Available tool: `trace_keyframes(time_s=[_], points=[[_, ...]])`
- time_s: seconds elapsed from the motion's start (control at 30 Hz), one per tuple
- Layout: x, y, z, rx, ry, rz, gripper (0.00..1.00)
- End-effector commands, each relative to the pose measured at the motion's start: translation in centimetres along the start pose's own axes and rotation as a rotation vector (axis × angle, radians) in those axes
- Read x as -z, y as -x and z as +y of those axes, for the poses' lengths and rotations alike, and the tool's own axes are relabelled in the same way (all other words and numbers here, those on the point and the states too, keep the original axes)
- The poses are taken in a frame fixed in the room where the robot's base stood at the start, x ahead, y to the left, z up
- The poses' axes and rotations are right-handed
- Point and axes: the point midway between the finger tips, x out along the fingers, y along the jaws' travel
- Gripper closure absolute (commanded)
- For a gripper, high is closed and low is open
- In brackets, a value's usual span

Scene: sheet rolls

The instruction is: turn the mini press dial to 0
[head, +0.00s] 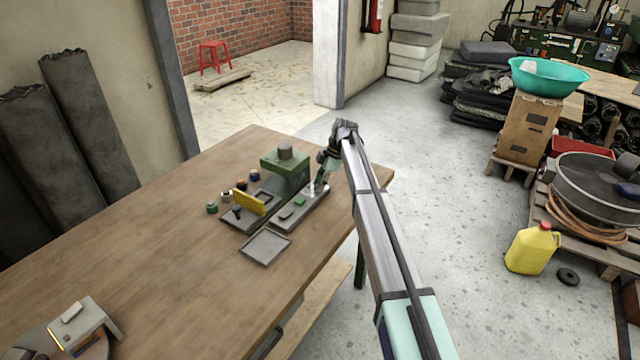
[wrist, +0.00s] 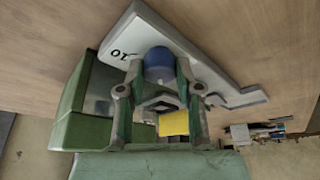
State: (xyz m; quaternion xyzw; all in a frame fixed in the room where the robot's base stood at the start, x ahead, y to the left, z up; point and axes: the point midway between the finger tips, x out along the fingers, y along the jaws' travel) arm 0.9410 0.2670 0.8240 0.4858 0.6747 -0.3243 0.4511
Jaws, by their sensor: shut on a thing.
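The mini press (head: 285,172) is a green machine with a grey base, standing on the wooden table in the head view. Its green body also shows at the left of the wrist view (wrist: 85,115). In the wrist view the dial's blue knob (wrist: 159,62) sits on a light plate (wrist: 190,45), with a printed "10" beside it. My gripper (wrist: 159,80) has its fingers on both sides of the knob and is shut on it. In the head view my gripper (head: 316,187) is at the press's right side; the knob is hidden there. Other dial marks cannot be read.
A yellow piece (head: 250,202) stands at the front of the press. Several small knobs or jars (head: 227,195) are to its left. A flat grey tray (head: 265,247) lies in front. A device (head: 75,330) stands at the near left. Much of the wooden tabletop (head: 140,240) is clear.

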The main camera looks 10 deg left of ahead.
Motion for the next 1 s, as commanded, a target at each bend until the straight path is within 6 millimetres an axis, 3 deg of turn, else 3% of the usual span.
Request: trace_keyframes(time_s=[0.1,0.13,0.2,0.5,0.67,1.0], points=[[0.0,-0.1,-0.1,0.002,0.001,0.0,1.0],[0.0,-0.1,-0.1,0.002,0.001,0.0,0.59],[0.0,-0.1,-0.1,0.002,0.0,0.0,0.41],[0.0,0.0,0.0,0.0,-0.001,0.0,0.41],[0.0,1.0,0.0,0.0,-0.001,0.0,0.41],[0.0,7.1,0.1,-0.002,-0.001,0.0,0.41]])
